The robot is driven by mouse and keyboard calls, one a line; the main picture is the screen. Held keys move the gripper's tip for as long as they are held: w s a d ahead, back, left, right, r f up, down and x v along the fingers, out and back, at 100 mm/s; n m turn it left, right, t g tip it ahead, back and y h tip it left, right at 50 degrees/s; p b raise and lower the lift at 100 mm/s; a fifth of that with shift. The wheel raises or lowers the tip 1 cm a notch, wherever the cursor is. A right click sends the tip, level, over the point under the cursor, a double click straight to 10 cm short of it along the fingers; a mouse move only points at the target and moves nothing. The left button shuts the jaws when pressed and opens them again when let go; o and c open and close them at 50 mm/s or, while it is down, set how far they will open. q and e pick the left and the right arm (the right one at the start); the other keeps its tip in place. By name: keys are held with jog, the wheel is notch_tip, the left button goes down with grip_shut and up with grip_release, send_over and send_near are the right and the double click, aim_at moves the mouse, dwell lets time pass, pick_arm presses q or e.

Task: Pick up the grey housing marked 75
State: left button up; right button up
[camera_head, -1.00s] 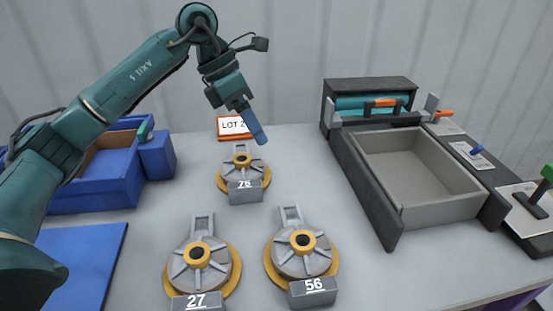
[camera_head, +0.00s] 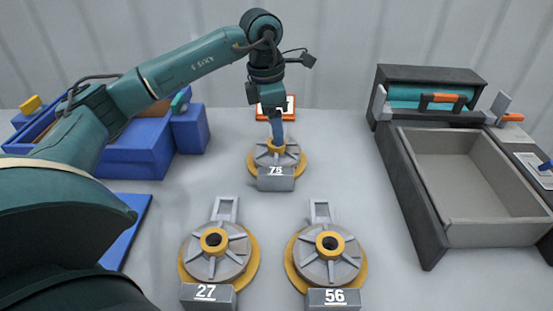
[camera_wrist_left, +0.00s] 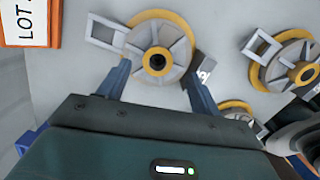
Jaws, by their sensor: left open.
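The grey housing marked 75 (camera_head: 275,160) sits at the back middle of the table, on a yellow ring, with its label block facing front. My left gripper (camera_head: 276,144) points down over it, its fingers covering part of the hub. In the left wrist view the housing (camera_wrist_left: 157,42) lies between the two spread fingers of the left gripper (camera_wrist_left: 160,78), its dark hub hole near the midpoint. The fingers are open; whether they touch it cannot be told. My right gripper is not in view.
Housings marked 27 (camera_head: 214,252) and 56 (camera_head: 327,255) stand in front. A LOT card (camera_head: 290,105) is behind. A blue bin (camera_head: 135,155) is at left, and a grey tray (camera_head: 470,180) in a dark frame at right. Table between is free.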

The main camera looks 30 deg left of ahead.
aim_at(277, 149)
pick_arm(q)
jog(key=f, duration=0.4)
jog(key=shift+w+d+f, duration=0.1)
jog(key=shift+w, duration=0.15)
jog(key=shift+c, duration=0.4)
grip_shut()
